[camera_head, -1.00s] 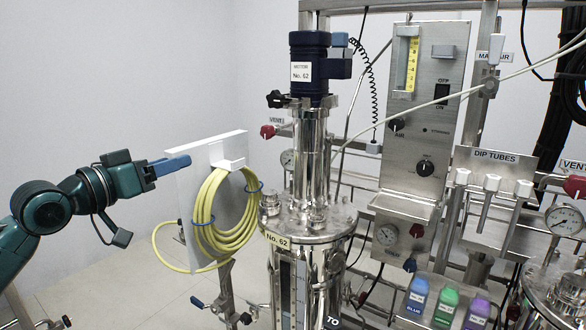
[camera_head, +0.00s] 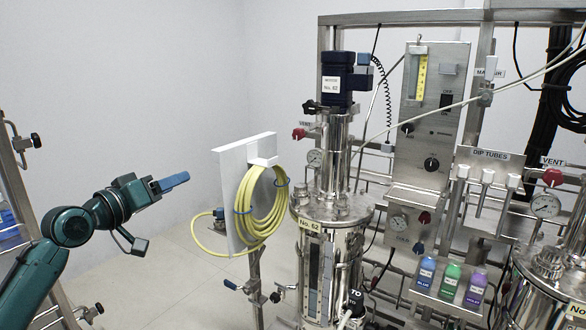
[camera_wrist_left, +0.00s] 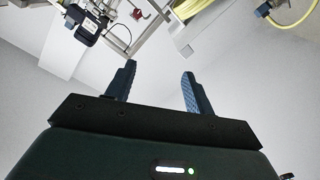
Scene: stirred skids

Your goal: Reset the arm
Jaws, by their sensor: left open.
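My left gripper (camera_head: 172,182) comes in from the left in the head view, with its blue fingers pointing right toward the white hose panel and apart from it. In the left wrist view its two fingers (camera_wrist_left: 158,85) stand apart with nothing between them. The teal arm behind it is bent and hangs over open floor. My right gripper does not show.
A coiled yellow hose (camera_head: 262,212) hangs on a white panel (camera_head: 229,185) right of my gripper. Beyond it stands a steel vessel (camera_head: 333,209) with a dark blue motor (camera_head: 337,80). Blue, green and violet bottles (camera_head: 450,279) sit lower right. A metal rack (camera_head: 17,185) is at the left edge.

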